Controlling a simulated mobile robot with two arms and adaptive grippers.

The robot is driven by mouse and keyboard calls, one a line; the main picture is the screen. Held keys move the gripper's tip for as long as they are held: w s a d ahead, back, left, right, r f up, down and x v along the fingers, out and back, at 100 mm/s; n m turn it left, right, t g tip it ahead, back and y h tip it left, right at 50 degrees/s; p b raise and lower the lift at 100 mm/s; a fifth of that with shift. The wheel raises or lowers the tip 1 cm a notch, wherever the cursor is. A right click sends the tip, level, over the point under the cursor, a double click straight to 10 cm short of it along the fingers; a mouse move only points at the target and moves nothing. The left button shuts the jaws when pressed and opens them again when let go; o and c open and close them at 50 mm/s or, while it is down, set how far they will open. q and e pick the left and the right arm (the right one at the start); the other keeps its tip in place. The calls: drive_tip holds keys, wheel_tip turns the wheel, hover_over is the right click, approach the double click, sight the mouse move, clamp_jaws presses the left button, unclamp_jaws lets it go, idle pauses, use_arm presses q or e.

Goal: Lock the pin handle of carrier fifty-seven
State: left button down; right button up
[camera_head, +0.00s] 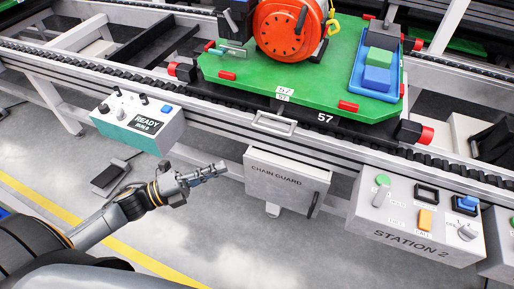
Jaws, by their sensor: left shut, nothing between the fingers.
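Carrier 57, a green plate (240,86) on a dark base marked "57" (325,118), sits on the conveyor at the top centre. My left gripper (220,169) is shut and empty. It is in front of the conveyor, lower left of the handle and apart from it. My right gripper is out of view.
The carrier holds a large orange round part (288,32) and a blue tray (362,82) with blocks. A "READY" box (140,122) is left of my gripper, the "CHAIN GUARD" box (287,182) right of it. The "STATION 2" panel (414,228) is further right.

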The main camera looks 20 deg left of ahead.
use_arm(q)
drive_tip(key=shift+w, duration=0.15)
drive_tip(key=w+a+x, duration=0.2)
drive_tip(key=x, duration=1)
drive_tip(key=shift+w+d+r, duration=0.15)
drive_tip(key=shift+w+d, duration=0.05)
drive_tip(key=shift+d, duration=0.1)
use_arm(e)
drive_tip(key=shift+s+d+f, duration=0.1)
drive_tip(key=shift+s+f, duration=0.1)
